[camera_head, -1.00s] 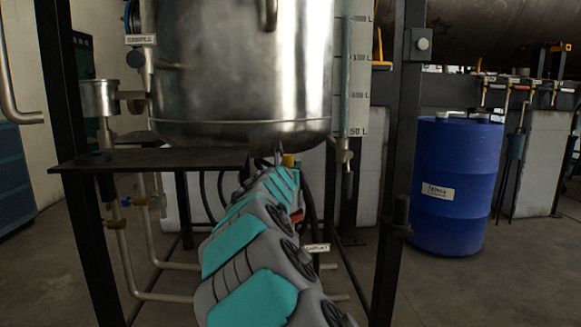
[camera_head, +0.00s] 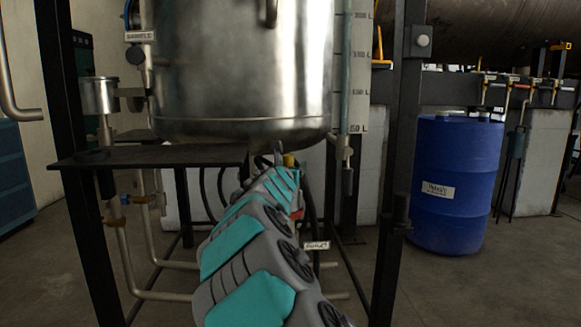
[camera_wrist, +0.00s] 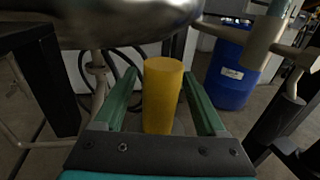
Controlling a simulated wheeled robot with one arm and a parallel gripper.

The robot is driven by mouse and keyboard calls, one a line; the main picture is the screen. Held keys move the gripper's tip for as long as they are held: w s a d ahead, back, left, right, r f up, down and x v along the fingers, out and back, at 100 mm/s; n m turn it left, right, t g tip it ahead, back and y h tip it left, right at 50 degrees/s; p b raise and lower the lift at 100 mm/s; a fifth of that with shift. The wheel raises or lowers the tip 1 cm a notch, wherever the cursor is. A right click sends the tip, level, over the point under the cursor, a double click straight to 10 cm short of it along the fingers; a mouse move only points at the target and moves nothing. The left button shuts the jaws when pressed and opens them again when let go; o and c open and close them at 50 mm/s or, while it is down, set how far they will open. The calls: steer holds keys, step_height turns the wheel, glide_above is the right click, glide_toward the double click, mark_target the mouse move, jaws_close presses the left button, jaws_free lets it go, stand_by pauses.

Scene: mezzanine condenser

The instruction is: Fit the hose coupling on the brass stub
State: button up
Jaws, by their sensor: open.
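A plain yellow cylinder (camera_wrist: 163,95) stands upright between the two green fingers of my gripper (camera_wrist: 159,76) in the wrist view. A gap shows beside it at the fingers, which are open. I cannot tell whether it is the hose coupling or the brass stub, and its lower end is hidden by the gripper body. In the head view a small yellow piece (camera_head: 289,160) shows at the end of my arm, just under the steel vessel (camera_head: 235,75). My gripper (camera_head: 279,156) there is partly hidden.
Dark hoses (camera_wrist: 84,75) loop behind the fingers in the wrist view. A dark shelf (camera_head: 150,157) and metal pipes lie left of my arm. A black frame post (camera_head: 394,150) stands right, with a blue drum (camera_head: 456,185) beyond. The vessel bottom hangs close above the gripper.

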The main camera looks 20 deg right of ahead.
steer(key=v, duration=0.7)
steer(key=shift+s+a+b, duration=0.2)
steer(key=shift+s+b, duration=0.1)
